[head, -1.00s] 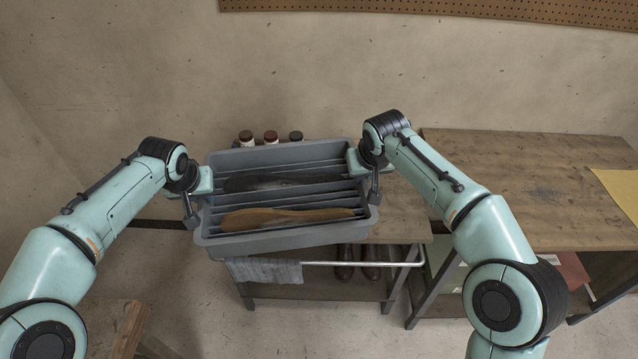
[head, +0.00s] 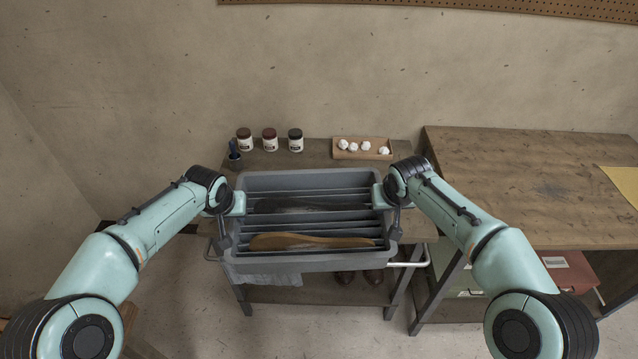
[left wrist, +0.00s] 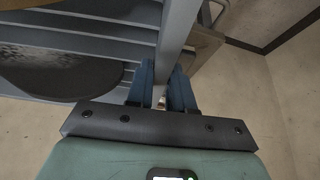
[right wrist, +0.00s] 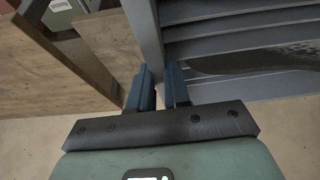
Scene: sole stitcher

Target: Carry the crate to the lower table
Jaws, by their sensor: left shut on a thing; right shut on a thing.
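The grey crate (head: 310,264) has several slanted dividers, with a tan sole (head: 310,241) in front and a dark sole (head: 285,204) behind. My left gripper (head: 236,207) is shut on its left side wall, also seen in the left wrist view (left wrist: 162,97). My right gripper (head: 382,200) is shut on its right side wall, also seen in the right wrist view (right wrist: 160,95). The crate appears roughly level over the front of a dark wooden table (head: 315,153). Its underside is hidden, so I cannot tell whether it touches the tabletop.
Several jars (head: 269,140) and a tray of white balls (head: 362,149) stand at the table's back. A rail (head: 408,264) with a grey cloth (head: 265,280) runs along its front. A wider workbench (head: 520,185) stands right, mostly bare. Dark shoes (head: 373,277) sit below.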

